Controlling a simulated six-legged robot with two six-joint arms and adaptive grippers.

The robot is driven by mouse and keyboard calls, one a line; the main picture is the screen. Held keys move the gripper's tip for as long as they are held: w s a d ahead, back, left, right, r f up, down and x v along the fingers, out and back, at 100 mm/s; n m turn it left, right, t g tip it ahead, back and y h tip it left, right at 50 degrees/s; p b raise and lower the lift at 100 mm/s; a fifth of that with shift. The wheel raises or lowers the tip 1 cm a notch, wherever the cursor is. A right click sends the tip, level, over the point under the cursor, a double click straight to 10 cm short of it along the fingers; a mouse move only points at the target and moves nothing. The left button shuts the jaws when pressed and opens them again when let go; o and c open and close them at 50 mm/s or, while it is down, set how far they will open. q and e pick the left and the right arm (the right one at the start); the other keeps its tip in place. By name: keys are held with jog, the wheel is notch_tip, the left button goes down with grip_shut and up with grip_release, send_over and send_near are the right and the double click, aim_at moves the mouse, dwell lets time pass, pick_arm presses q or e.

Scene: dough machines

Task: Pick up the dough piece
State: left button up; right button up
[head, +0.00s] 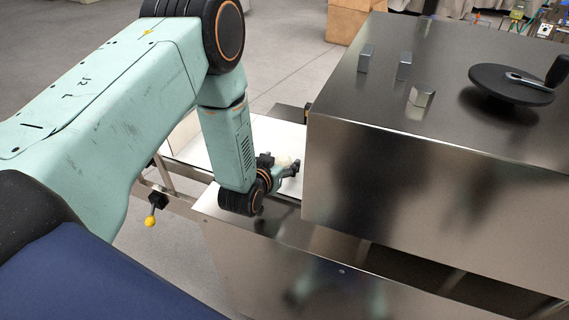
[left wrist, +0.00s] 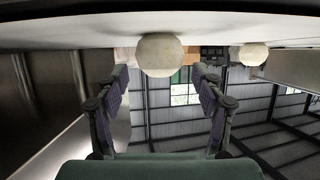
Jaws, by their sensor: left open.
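A pale round dough piece (left wrist: 160,55) rests on the white belt (left wrist: 70,28), which lies along the top of the left wrist view, as if upside down. My left gripper (left wrist: 160,78) is open, with one finger on each side of the dough piece in the picture. The dough appears just past the fingertips, and I see no clear contact. In the head view my left gripper (head: 293,168) is low over the belt, beside the steel machine, and mostly hides the dough piece (head: 283,160). My right gripper is not in view.
A second dough piece (left wrist: 253,54) sits farther off on the right of the wrist view. The large steel machine (head: 430,170) with a black handwheel (head: 511,84) stands close to my left gripper. A yellow-knobbed lever (head: 151,220) is at the near side. Grey floor lies beyond.

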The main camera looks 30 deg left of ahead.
pick_arm(q)
jog(key=shift+w+f, duration=0.15)
jog(key=shift+w, duration=0.25)
jog(key=shift+w+f, duration=0.15)
jog(key=shift+w, duration=0.05)
jog(key=c, duration=0.3)
jog(key=shift+s+r, duration=0.3)
jog(key=shift+s, duration=0.1)
jog(key=c, duration=0.5)
jog(key=shift+w+f, duration=0.15)
jog(key=shift+w, duration=0.05)
jog(key=c, duration=0.5)
jog(key=shift+s, duration=0.15)
